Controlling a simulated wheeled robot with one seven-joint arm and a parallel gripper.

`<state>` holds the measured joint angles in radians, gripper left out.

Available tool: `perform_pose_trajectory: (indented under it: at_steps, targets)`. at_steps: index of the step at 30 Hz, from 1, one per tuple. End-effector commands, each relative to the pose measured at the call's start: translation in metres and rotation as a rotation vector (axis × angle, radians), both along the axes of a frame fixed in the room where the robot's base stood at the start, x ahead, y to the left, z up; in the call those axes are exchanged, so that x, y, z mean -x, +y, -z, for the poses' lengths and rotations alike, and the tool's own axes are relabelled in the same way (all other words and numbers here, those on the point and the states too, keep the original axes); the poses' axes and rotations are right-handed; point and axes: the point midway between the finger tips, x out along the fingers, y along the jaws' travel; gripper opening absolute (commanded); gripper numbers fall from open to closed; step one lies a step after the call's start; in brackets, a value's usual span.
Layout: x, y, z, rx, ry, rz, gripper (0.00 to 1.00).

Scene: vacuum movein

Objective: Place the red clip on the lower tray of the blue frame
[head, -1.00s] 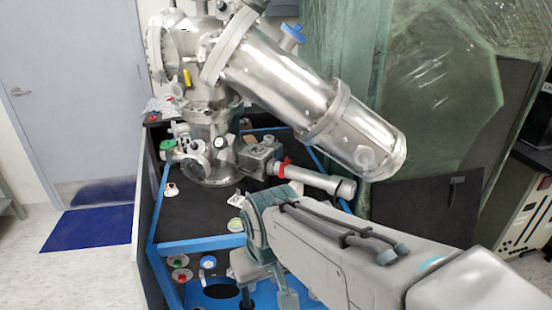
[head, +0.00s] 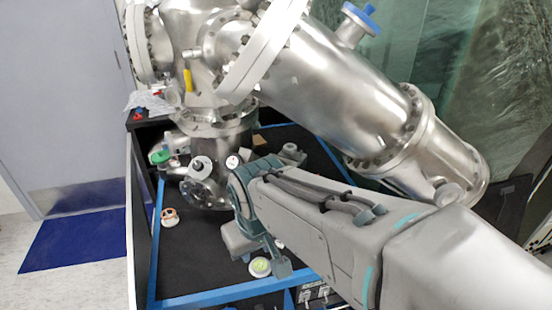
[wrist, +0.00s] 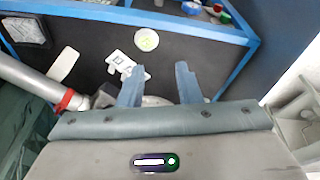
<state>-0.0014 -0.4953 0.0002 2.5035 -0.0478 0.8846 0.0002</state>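The red clip (wrist: 65,101) shows in the wrist view as a red band around a silver tube at the left. In the head view my arm seems to hide it. My gripper (wrist: 157,70) has its two blue-grey fingers well apart with nothing between them. The red clip lies left of the fingers, apart from them. In the head view my gripper (head: 262,255) is over the black upper board. The blue frame (head: 215,295) edges this board; its bar (wrist: 185,28) also crosses the top of the wrist view. A strip of the lower tray (wrist: 165,6) shows beyond that bar.
A large steel vacuum chamber (head: 330,90) stands over the board and slants right above my arm. A yellow-green round piece (head: 260,267), a white plate (wrist: 126,64) and an orange-white fitting (head: 169,217) lie on the board. The board's left front is clear.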

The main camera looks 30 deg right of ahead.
Motion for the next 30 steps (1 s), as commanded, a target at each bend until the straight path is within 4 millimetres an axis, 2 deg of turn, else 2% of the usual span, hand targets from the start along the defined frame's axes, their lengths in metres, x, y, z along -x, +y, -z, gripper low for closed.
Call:
perform_pose_trajectory:
  at_steps: [5, 8, 12, 18, 24, 30]
  targets:
    - [-0.009, -0.04, 0.022, 0.238, 0.029, -0.216, 0.31]
    - [-0.018, -0.073, 0.031, 0.435, 0.075, -0.405, 0.31]
    - [-0.034, -0.114, 0.035, 0.707, 0.178, -0.69, 0.31]
    - [-0.063, -0.155, 0.034, 1.061, 0.388, -1.114, 0.31]
    - [-0.094, -0.175, 0.031, 1.326, 0.62, -1.477, 0.31]
    - [-0.111, -0.18, 0.027, 1.456, 0.764, -1.67, 0.31]
